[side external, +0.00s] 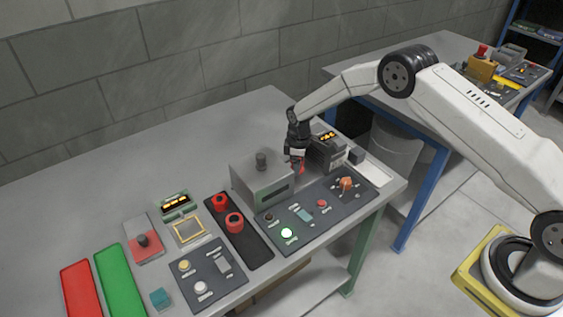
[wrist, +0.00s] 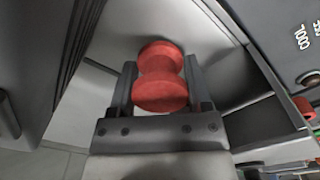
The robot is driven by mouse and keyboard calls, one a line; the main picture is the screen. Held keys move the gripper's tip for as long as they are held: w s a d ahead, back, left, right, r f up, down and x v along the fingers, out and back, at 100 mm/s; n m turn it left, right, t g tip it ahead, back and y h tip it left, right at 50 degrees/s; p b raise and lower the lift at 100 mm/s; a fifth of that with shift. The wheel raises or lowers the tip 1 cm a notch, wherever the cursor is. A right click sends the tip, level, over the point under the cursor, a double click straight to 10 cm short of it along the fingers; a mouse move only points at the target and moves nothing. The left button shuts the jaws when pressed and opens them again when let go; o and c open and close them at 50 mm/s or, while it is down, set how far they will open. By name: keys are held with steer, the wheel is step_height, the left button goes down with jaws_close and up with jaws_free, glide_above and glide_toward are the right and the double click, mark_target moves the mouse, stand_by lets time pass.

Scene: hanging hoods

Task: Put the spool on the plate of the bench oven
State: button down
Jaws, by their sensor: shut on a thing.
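My gripper (side external: 298,152) points down over the back right part of the grey bench, between a grey box and a dark unit. It is shut on a red spool (wrist: 161,78), whose narrow waist sits between the two fingers in the wrist view; the spool also shows as a small red patch in the side view (side external: 299,168). The grey box (side external: 258,186) has a dark knob on top and a slot in front. The dark unit (side external: 326,154) has a lit orange display. I cannot tell which belongs to the bench oven, and I cannot make out its plate.
A dark control panel (side external: 305,222) with buttons and a lit lamp lies in front. Two red spool-like pieces (side external: 222,202) stand on a black strip (side external: 253,246). Red (side external: 80,289) and green (side external: 120,278) mats lie at front left. The back left bench is clear.

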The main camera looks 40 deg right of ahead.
steer(key=shift+s+f, duration=0.15)
steer(key=shift+f, duration=0.95)
stand_by(0.9)
jaws_free()
steer(key=shift+a, duration=0.1)
steer(key=shift+r, duration=0.15)
step_height(320, 180, up, 7)
steer(key=shift+r, duration=0.85)
